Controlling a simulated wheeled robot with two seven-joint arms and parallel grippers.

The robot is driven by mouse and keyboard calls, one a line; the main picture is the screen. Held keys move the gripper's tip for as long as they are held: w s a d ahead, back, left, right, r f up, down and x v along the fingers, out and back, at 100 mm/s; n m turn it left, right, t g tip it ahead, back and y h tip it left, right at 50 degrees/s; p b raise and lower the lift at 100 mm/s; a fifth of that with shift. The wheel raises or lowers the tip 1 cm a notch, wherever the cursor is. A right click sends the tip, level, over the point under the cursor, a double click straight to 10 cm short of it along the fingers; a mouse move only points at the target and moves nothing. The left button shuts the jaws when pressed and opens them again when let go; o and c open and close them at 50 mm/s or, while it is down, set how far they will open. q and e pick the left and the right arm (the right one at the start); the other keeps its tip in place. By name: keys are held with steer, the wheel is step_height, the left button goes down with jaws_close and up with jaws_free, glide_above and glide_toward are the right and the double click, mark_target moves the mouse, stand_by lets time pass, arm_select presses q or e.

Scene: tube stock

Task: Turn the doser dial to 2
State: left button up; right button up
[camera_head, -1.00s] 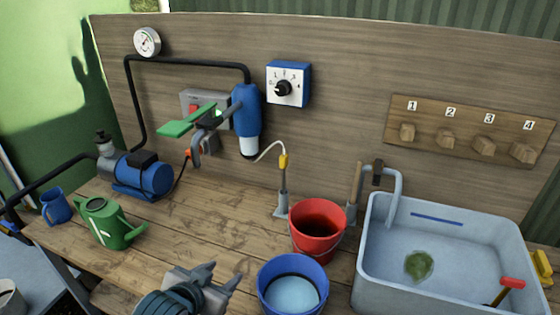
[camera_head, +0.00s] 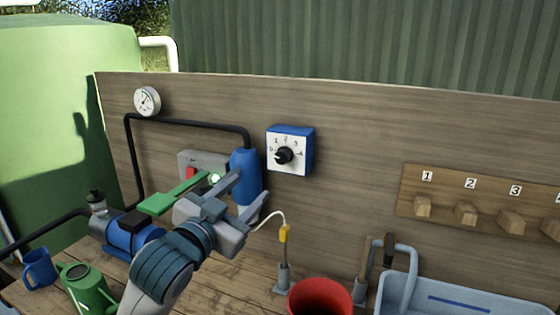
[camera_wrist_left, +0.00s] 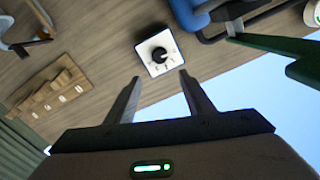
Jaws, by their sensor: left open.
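The doser dial is a black knob (camera_head: 284,156) on a white face with a blue housing (camera_head: 310,150), mounted on the wooden board. Its face carries numbers around the knob; the pointer seems to face left, but its exact setting is too small to read. The dial also shows in the left wrist view (camera_wrist_left: 160,54), beyond the fingertips. My left gripper (camera_head: 245,194) is open and empty, below and left of the dial and apart from it. In the wrist view its two fingers (camera_wrist_left: 158,78) stand apart. My right gripper is not in view.
A blue filter cylinder (camera_head: 246,170) and a green lever (camera_head: 172,194) are close to my left gripper. A gauge (camera_head: 147,101) and black pipe (camera_head: 190,122) are upper left. Numbered wooden pegs (camera_head: 466,213) are right. A red bucket (camera_head: 320,298) stands below.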

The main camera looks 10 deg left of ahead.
mark_target(281, 159)
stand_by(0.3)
arm_select(q)
steer(key=w+d+p, duration=0.1)
steer(key=w, duration=0.4)
steer(key=w+d+p, duration=0.1)
steer(key=w+p, duration=0.1)
steer(key=w, duration=0.4)
steer(key=w+d+p, duration=0.1)
steer(key=w+p, duration=0.1)
steer(key=w, duration=0.4)
steer(key=shift+d, duration=0.15)
steer(key=c, duration=1)
